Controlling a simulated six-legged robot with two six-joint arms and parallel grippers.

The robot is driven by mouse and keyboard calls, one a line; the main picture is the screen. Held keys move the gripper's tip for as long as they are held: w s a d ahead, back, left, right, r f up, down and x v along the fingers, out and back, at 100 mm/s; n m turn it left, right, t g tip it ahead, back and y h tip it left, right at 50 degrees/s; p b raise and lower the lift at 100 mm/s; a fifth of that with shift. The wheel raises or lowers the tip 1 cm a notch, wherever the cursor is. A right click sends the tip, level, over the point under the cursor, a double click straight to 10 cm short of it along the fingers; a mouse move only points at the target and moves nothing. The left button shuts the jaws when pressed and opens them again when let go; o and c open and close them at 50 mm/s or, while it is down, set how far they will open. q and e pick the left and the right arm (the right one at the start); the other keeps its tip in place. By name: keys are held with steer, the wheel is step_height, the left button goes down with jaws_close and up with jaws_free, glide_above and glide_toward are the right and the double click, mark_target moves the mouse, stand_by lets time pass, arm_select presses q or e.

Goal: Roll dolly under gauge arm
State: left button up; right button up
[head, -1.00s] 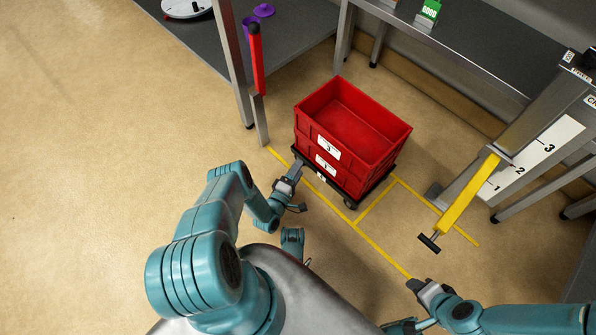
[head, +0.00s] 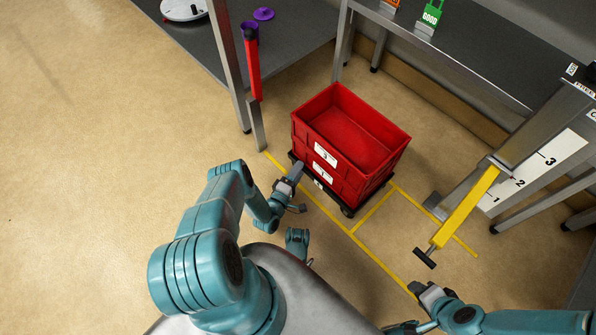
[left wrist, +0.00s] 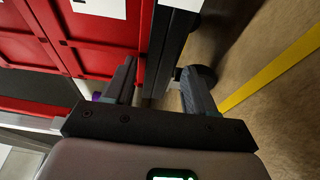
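A black dolly (head: 319,185) carries two stacked red crates (head: 342,178) with white labels, on the floor in the middle of the head view. The gauge arm (head: 465,211) is a yellow bar with a black T-handle, to the right of the dolly. My left gripper (head: 294,177) is at the dolly's near left edge. In the left wrist view my left fingers (left wrist: 160,90) are spread apart, with the dolly's dark rim between them; contact is unclear. My right gripper (head: 422,289) is low right, away from the dolly; its finger gap is too small to judge.
Yellow floor lines (head: 372,211) run beside the dolly. A metal post with a red bar (head: 252,65) stands left of the crates. A grey bench (head: 455,50) is behind. A numbered scale board (head: 535,170) is at right. Open floor lies left.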

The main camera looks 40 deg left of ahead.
arm_select(q)
jaws_close()
steer(key=shift+w, duration=0.1)
stand_by(1.1)
